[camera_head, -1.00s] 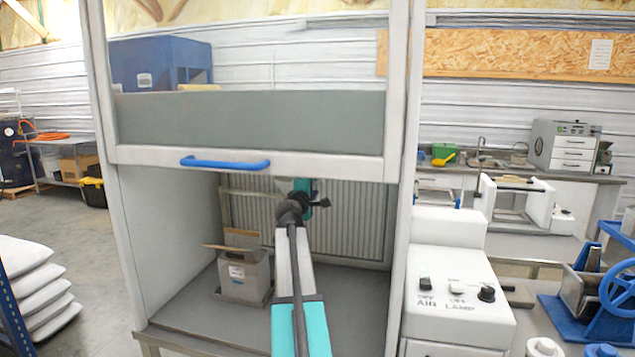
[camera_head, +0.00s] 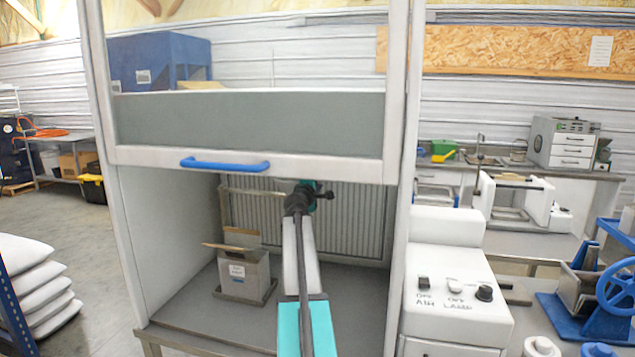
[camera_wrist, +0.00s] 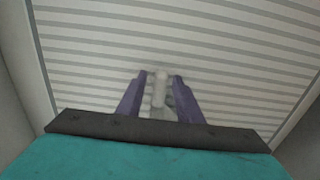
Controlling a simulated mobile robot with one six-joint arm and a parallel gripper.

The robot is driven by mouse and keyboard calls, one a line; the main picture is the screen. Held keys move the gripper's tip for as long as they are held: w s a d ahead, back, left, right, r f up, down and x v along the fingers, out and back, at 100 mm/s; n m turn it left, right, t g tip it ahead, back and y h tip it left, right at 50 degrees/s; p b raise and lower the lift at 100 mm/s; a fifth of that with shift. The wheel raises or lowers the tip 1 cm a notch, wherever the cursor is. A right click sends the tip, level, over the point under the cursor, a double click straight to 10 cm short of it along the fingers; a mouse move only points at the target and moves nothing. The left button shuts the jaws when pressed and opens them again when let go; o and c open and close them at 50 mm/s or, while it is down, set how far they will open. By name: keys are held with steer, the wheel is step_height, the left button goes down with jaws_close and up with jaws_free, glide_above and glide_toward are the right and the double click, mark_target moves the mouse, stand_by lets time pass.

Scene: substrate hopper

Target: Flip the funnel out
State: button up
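My gripper shows in the wrist view (camera_wrist: 160,74) as two purple fingers standing apart, pointing at the slatted back panel (camera_wrist: 230,60). A pale, blurred rod-like thing (camera_wrist: 160,92) shows between the fingers, with narrow gaps beside it. I cannot tell whether it is part of the funnel or whether the fingers touch it. In the head view my arm reaches into the hood under the raised sash, and my wrist hides the fingers. A thin pale bar (camera_head: 250,192) runs in front of the back panel, its right end hidden behind my wrist. No funnel is clearly recognizable.
The hood's side wall (camera_head: 165,240) bounds the left. A white control box (camera_head: 455,290) stands outside at right.

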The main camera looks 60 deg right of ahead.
jaws_close()
